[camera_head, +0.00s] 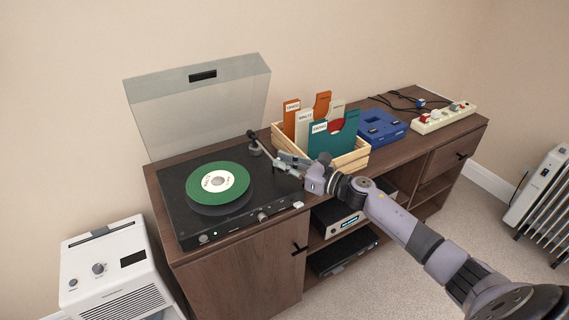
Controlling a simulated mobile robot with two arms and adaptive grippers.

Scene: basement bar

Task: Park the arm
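My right arm reaches in from the lower right. Its gripper (287,164) is over the right side of the black turntable (178,206), close to the tonearm (254,141) and the front left of the wooden record crate (352,160). The fingers are small and seen at an angle, so I cannot tell whether they are open or touching anything. A green record (234,179) with a white label lies on the platter. The clear lid (200,105) stands raised. My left gripper is out of view.
The crate holds colored sleeves with divider cards. A blue device (381,127) and a power strip (444,118) with cables are to its right on the wooden cabinet (240,276). A white appliance (118,268) stands left, a radiator (540,190) right. Carpet in front looks clear.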

